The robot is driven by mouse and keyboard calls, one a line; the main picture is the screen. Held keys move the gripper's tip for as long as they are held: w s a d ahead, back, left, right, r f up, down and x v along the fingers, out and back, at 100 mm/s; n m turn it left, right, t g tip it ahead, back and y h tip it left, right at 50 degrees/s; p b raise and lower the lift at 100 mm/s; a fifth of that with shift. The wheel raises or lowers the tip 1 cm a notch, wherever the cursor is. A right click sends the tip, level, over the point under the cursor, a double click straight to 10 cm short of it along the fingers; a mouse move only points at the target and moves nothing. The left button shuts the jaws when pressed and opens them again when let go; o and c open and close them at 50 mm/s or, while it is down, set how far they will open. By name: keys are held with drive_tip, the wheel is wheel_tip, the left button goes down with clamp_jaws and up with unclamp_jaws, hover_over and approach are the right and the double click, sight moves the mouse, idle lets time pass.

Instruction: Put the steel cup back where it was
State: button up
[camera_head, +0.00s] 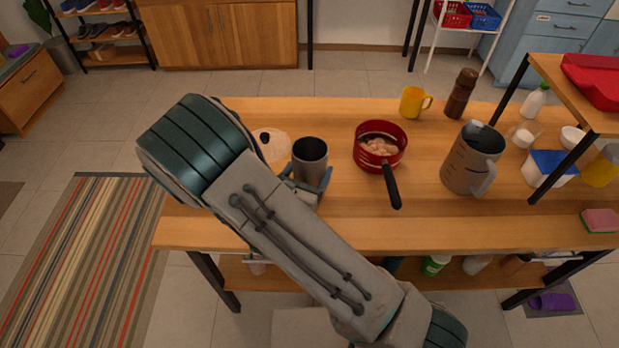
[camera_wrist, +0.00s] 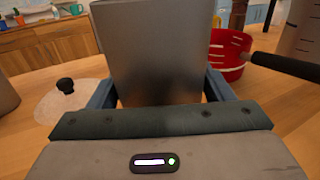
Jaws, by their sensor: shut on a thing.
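The steel cup (camera_head: 310,152) is a plain grey metal cup, upright, over the left part of the wooden table (camera_head: 260,232). My gripper (camera_head: 312,183) is shut on it, with a blue finger on each side. In the wrist view the steel cup (camera_wrist: 152,55) fills the middle between the fingers. I cannot tell whether its base touches the table, since my gripper hides it.
A red pot (camera_head: 366,158) with food in it stands right of the cup, its black handle (camera_head: 392,188) pointing toward me. A pale lid (camera_head: 271,146) lies left of the cup. A grey pitcher (camera_head: 468,162), yellow mug (camera_head: 411,103) and brown grinder (camera_head: 460,95) stand farther right.

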drive_tip(key=shift+f, duration=1.65)
drive_tip(key=shift+f, duration=0.15)
drive_tip(key=o, duration=1.1)
drive_tip(key=shift+r, duration=0.2)
drive_tip(key=b+v, duration=0.1)
drive_tip(key=v, duration=1.1)
drive_tip(key=shift+b, duration=0.3)
